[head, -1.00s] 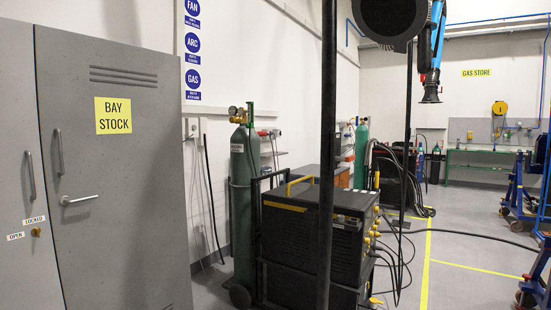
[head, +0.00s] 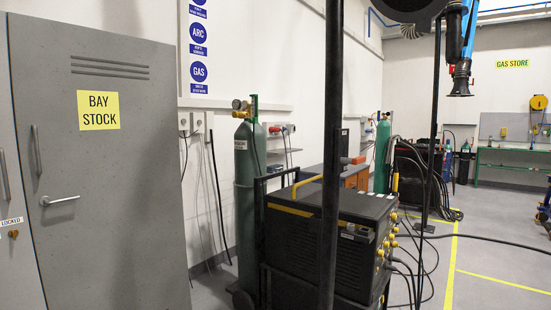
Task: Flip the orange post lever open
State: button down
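My gripper is not in view. A grey locker labelled BAY STOCK (head: 110,200) stands at the left with its door shut and a silver lever handle (head: 60,200). A black welding machine (head: 325,235) with a yellow top handle stands in the middle on a cart.
A green gas cylinder (head: 246,200) stands behind the welding machine. A dark vertical post (head: 331,150) crosses the view in front. Cables trail on the floor at the right. Open floor (head: 490,255) with yellow lines (head: 451,270) lies at the right.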

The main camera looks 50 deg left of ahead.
aim_at(360, 160)
jog(key=u, duration=0.75)
jog(key=i, duration=0.9)
jog(key=u, duration=0.1)
jog(key=k, duration=0.7)
jog(key=z, duration=0.55)
jog(key=i, duration=0.35)
jog(key=u, duration=0.6)
jog(key=i, duration=1.2)
jog(key=u, duration=0.75)
